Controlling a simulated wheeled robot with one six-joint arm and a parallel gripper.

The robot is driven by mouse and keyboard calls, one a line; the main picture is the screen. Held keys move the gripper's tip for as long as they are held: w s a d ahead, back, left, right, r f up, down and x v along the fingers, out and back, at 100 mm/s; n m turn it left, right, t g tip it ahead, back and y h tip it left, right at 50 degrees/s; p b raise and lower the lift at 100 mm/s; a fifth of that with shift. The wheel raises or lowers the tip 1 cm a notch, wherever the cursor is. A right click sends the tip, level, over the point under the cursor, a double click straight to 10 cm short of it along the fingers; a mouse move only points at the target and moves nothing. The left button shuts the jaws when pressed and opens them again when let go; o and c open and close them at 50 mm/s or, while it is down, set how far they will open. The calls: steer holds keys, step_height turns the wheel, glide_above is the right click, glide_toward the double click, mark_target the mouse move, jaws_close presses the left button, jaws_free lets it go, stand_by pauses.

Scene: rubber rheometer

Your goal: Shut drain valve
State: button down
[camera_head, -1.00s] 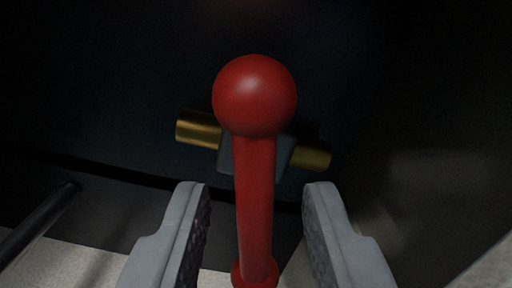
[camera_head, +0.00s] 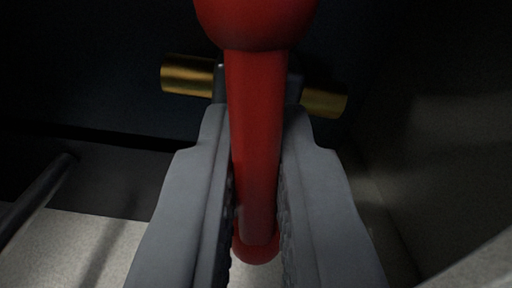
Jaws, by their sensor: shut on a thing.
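The red valve handle (camera_head: 254,140) is a straight lever with a large ball (camera_head: 256,20) at the top of the view, cut off by the upper edge. A smaller red rounded end (camera_head: 256,250) shows at the bottom. Brass pipe stubs (camera_head: 187,75) stick out left and right of a grey valve body behind the lever, which mostly hides that body. My gripper (camera_head: 255,140) has its two grey fingers on either side of the lever, shut on it below the ball.
A dark panel (camera_head: 90,60) stands behind the valve. A dark rod (camera_head: 38,192) slants at the lower left. A pale floor (camera_head: 70,250) shows below, and a grey surface (camera_head: 430,160) stands at the right.

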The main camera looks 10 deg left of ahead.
steer(key=shift+m, duration=1.1)
steer(key=c, duration=1.5)
jaws_free()
steer(key=shift+s, duration=0.1)
steer(key=v, duration=1.7)
steer(key=shift+s, duration=0.1)
